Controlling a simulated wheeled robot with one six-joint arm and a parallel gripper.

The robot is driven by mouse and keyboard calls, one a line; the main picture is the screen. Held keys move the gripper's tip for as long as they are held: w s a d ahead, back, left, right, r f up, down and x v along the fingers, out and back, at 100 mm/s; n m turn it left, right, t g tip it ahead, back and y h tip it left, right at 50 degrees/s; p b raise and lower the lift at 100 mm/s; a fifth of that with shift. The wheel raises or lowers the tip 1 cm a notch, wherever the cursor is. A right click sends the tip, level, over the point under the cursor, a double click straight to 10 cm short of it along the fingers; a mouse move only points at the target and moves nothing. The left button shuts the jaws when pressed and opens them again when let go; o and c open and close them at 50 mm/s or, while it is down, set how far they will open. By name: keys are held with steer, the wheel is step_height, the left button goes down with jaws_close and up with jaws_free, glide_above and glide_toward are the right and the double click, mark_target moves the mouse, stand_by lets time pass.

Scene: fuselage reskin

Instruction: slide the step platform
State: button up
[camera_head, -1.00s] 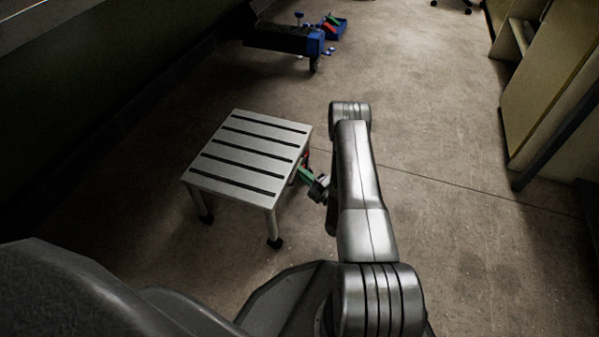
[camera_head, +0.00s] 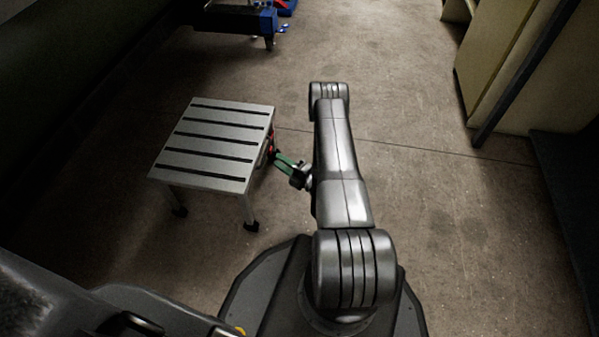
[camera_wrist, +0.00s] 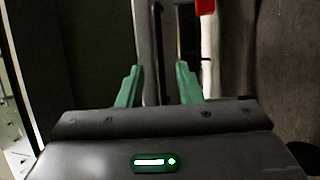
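The step platform (camera_head: 208,146), a low silver stool with dark slots across its top, stands upright on the floor left of my arm. My gripper (camera_head: 277,159) has green fingers and points at the platform's right side, below the top's edge. The wrist view shows the two fingers (camera_wrist: 160,78) apart, with a dark grey upright bar (camera_wrist: 150,45) beyond and between them in the picture. I cannot tell whether the fingers touch it. A small red part (camera_wrist: 205,6) shows at the top of the wrist view. The platform's far legs are mostly hidden.
A blue-and-black wheeled item (camera_head: 240,18) stands at the back, beside the dark wall at left. Pale cabinets (camera_head: 510,60) and a dark panel line the right. The concrete floor (camera_head: 400,115) between is clear.

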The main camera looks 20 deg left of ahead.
steer(key=p+v, duration=0.2)
steer(key=v, duration=0.7)
steer(key=shift+a, duration=0.2)
stand_by(0.3)
steer(key=b+x, duration=0.4)
steer(key=x, duration=0.9)
steer(key=shift+a, duration=0.3)
steer(key=shift+w+r, duration=0.1)
steer(key=shift+w, duration=0.05)
